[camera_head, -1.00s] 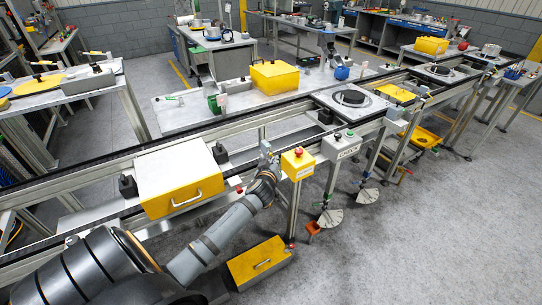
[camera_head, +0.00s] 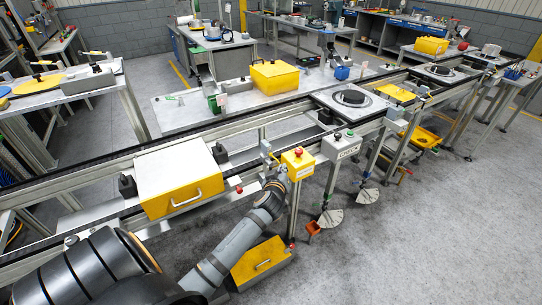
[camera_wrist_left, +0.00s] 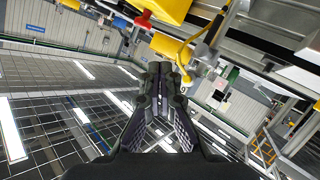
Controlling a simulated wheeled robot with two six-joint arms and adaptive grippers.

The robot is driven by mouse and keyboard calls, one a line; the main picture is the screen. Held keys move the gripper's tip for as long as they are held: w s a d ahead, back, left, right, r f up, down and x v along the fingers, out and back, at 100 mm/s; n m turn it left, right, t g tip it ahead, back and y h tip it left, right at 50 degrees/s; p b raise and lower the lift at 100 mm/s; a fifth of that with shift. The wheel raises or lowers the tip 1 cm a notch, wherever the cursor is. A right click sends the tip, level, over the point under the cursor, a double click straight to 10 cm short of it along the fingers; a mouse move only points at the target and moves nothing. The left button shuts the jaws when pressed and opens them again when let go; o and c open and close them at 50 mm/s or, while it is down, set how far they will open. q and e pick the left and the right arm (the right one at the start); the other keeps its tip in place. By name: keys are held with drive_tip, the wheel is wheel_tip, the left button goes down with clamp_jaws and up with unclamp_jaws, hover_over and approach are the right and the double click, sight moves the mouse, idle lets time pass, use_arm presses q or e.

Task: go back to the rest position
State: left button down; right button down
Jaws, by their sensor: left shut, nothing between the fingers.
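My left arm comes in from the lower left in the head view. Its gripper (camera_head: 277,184) is at the far end of the arm, small and partly hidden by the wrist, just left of and below the yellow emergency-stop box (camera_head: 298,163). In the left wrist view the gripper fingers (camera_wrist_left: 160,75) are together, with nothing between them. That view is tilted and shows ceiling lights and walls beyond the fingers. My right gripper is in neither view.
The conveyor rail (camera_head: 92,166) runs across behind the arm, carrying a yellow-fronted box (camera_head: 182,195) with a handle. A grey control box (camera_head: 342,146) stands right of the stop box. A yellow drawer box (camera_head: 262,263) sits low beside the forearm. The floor at right is open.

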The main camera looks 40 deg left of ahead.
use_arm(q)
drive_tip(key=shift+f, duration=0.1)
idle(0.6)
drive_tip(key=s+d+f+m+g+h, duration=0.15)
drive_tip(key=s+f, duration=0.35)
drive_tip(key=f, duration=0.6)
drive_tip(key=s+f+m+g+h, duration=0.1)
drive_tip(key=s+f+m+g, duration=0.3)
drive_tip(key=f, duration=0.7)
drive_tip(key=s+d+f+m+g+h, duration=0.1)
drive_tip(key=s+f, duration=0.5)
drive_tip(key=f, duration=0.4)
drive_tip(key=s+d+f+m+g, duration=0.1)
drive_tip(key=s+f+g, duration=0.1)
drive_tip(key=s+f, duration=0.4)
drive_tip(key=s+d+f+m+g+h, duration=0.1)
drive_tip(key=s+f, duration=0.5)
drive_tip(key=s, duration=1)
drive_tip(key=s+d+f+m+g, duration=0.2)
drive_tip(key=s+f, duration=0.4)
drive_tip(key=s, duration=0.5)
drive_tip(key=shift+d+g+h, duration=0.35)
drive_tip(key=shift+d, duration=0.1)
